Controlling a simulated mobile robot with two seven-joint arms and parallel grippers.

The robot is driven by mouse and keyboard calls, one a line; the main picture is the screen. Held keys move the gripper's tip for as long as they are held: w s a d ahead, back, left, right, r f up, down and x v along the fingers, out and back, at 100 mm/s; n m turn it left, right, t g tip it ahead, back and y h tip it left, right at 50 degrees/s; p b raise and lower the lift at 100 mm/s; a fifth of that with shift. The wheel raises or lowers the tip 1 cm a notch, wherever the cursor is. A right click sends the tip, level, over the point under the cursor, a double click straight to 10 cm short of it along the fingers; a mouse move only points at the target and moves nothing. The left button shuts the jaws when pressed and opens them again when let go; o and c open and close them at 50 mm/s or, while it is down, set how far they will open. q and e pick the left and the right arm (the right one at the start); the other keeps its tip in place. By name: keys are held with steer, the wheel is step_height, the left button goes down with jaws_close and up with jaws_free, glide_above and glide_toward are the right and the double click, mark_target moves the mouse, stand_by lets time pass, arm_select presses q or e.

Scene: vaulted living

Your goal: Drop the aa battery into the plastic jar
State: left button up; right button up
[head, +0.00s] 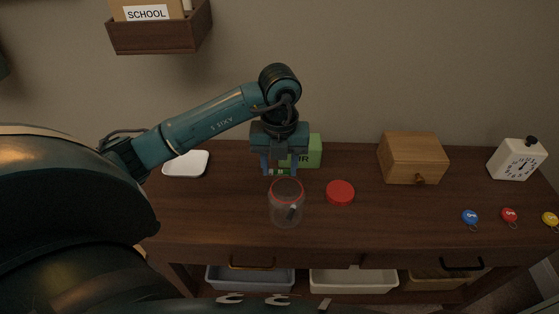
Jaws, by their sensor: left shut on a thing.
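The clear plastic jar (286,214) with a red rim stands open and upright on the dark wooden console. A small dark object (292,212) shows in or through its clear wall; I cannot tell what it is. My left gripper (280,173) points down just behind and above the jar mouth, its fingers on either side of a small thing. That thing looks like the aa battery, but it is too small and dim to see clearly. The red lid (340,192) lies on the console to the right of the jar. My right gripper is not in view.
A green box (314,151) stands behind the gripper. A white dish (186,164) is at left. The front middle-right is clear.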

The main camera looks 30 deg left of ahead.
mark_target(280, 171)
arm_select(q)
step_height(280, 171, down, 2)
steer(key=shift+f+b, duration=0.15)
steer(key=shift+b, duration=0.4)
steer(key=o, duration=1)
steer(key=shift+o, duration=0.2)
step_height(280, 171, up, 13)
steer(key=p, duration=0.1)
steer(key=shift+p, duration=0.3)
